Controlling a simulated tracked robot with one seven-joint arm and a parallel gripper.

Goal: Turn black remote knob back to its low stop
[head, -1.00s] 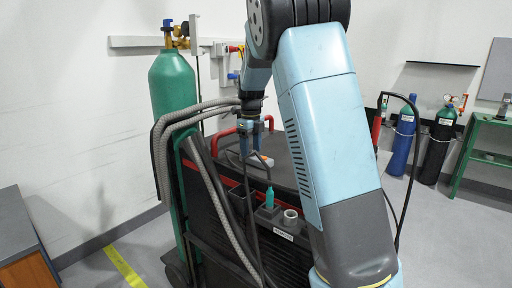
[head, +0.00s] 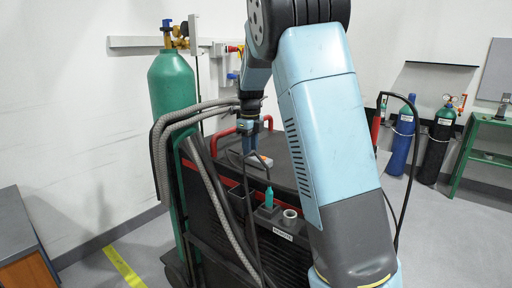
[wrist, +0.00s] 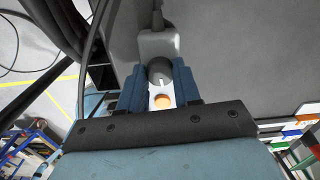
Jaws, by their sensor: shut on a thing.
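The black remote knob (wrist: 160,70) is a dark round knob with a white pointer mark, seen between my fingers in the wrist view. It sits on a grey remote (wrist: 158,44) that also has an orange button (wrist: 162,101). My gripper (wrist: 160,75) has its two blue fingers shut on the knob, one on each side. In the head view my gripper (head: 250,146) points down at the remote (head: 264,160) on top of the dark machine. The knob is hidden by the fingers there.
The machine's dark top (head: 285,175) lies around the remote. A green gas cylinder (head: 173,110) and grey hoses (head: 165,150) stand to the left. A teal bottle-shaped item (head: 269,198) and a grey cup (head: 290,215) sit at the machine's front. A cable loops near my gripper.

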